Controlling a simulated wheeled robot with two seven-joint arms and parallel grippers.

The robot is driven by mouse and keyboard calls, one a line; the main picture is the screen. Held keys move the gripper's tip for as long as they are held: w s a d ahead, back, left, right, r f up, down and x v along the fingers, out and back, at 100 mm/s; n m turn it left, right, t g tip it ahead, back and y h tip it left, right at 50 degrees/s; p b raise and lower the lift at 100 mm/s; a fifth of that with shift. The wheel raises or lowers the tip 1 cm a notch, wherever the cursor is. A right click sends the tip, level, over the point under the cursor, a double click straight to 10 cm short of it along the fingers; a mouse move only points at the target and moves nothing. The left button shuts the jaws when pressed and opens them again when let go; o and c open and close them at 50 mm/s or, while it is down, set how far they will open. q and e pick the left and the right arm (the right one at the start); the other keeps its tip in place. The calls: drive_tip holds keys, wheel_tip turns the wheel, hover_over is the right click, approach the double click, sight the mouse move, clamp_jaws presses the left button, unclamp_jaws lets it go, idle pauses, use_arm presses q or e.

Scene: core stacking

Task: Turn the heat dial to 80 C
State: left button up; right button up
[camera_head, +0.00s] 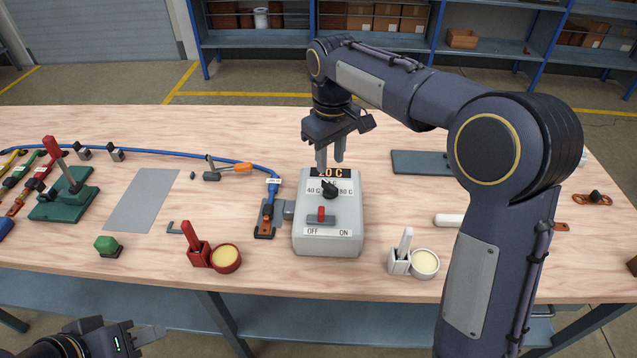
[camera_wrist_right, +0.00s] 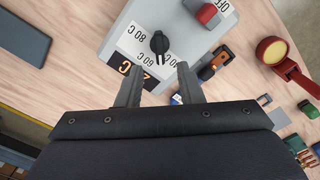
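A grey control box (camera_head: 328,240) stands on the table. Its black heat dial (camera_head: 330,189) sits between the printed marks 40 C on the left and 80 C on the right. The dial also shows in the right wrist view (camera_wrist_right: 159,42), near a 60 C mark. A dark display (camera_head: 330,172) at the box's far edge reads 20 C. My right gripper (camera_head: 330,160) is open and empty above the far edge, fingers down, apart from the dial. My left gripper (camera_head: 148,335) is low at the bottom left; its finger opening is unclear.
A red switch (camera_head: 321,214) sits on the box between OFF and ON. Red (camera_head: 226,258) and white (camera_head: 425,263) cups with holders stand left and right of the box.

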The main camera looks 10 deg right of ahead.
sight(330, 184)
wheel_tip(330, 184, down, 8)
drive_tip(key=shift+r, duration=0.25)
clamp_jaws()
